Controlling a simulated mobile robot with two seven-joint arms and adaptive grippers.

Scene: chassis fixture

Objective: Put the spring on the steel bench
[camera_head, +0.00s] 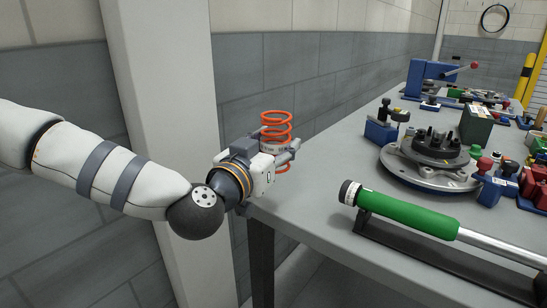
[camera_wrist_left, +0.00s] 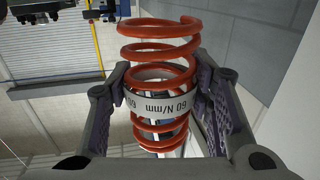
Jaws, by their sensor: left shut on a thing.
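The orange-red coil spring (camera_head: 277,122) stands upright in my left gripper (camera_head: 273,148), near the left edge of the grey steel bench (camera_head: 320,165). In the left wrist view the spring (camera_wrist_left: 158,52) sits between both fingers of the left gripper (camera_wrist_left: 162,98), which press on its pale label band reading "60 N/mm". The gripper body hides part of the spring's lower end in the head view. I cannot tell whether the spring's bottom touches the bench. My right gripper is not in view.
A green-handled tool (camera_head: 405,213) lies in a dark holder along the bench front. A round metal fixture (camera_head: 430,160) stands behind it, with a blue block (camera_head: 381,131) to its left. Coloured clamps crowd the right. The bench's left end looks bare. A pale column (camera_head: 165,90) stands behind my arm.

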